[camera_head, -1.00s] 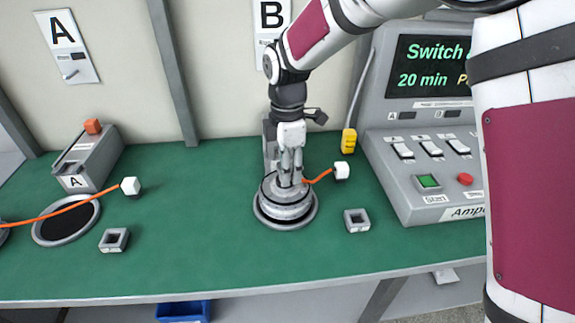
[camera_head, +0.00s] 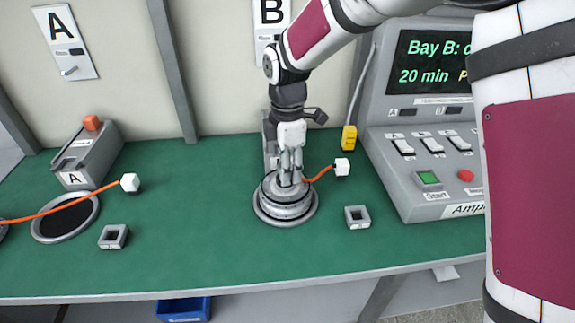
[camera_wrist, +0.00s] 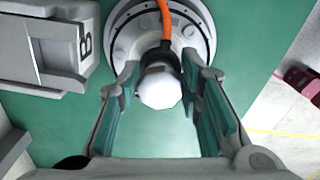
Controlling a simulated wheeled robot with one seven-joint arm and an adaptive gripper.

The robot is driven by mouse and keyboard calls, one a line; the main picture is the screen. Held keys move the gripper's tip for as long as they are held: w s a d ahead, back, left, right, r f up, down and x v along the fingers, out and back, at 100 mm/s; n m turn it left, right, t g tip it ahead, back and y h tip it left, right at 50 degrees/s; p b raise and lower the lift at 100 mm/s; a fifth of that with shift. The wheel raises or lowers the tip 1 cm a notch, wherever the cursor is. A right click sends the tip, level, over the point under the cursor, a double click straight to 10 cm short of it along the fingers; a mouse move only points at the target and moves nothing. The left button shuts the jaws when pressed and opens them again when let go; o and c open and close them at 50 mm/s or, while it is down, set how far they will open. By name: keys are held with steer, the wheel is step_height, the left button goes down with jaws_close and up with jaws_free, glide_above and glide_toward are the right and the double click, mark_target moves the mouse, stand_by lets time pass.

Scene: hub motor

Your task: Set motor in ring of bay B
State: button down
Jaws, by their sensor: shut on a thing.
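The silver, round motor (camera_head: 284,190) sits upright at the ring of bay B (camera_head: 264,217) and looks centred in it. I cannot tell whether it is fully seated. An orange cable (camera_head: 318,175) runs from the motor to a white plug (camera_head: 342,167) on its right. My gripper (camera_head: 290,181) points down and is shut on the motor's upright shaft. In the wrist view my gripper (camera_wrist: 162,80) has a teal-padded finger on each side of the pale shaft end (camera_wrist: 160,88), with the motor body (camera_wrist: 125,38) beyond. The fingers hide part of the motor's top.
Bay A's empty ring (camera_head: 65,218) and its grey block (camera_head: 88,158) are at the left. Small square sockets (camera_head: 113,236) (camera_head: 357,217) stand on the green bench (camera_head: 200,255). A control console (camera_head: 430,160) with switches stands at the right. Bay B's block (camera_wrist: 45,45) is close by the motor.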

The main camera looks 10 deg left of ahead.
steer(key=shift+f, duration=0.1)
steer(key=c, duration=1.1)
jaws_free()
steer(key=shift+o, duration=0.2)
steer(key=shift+f, duration=0.15)
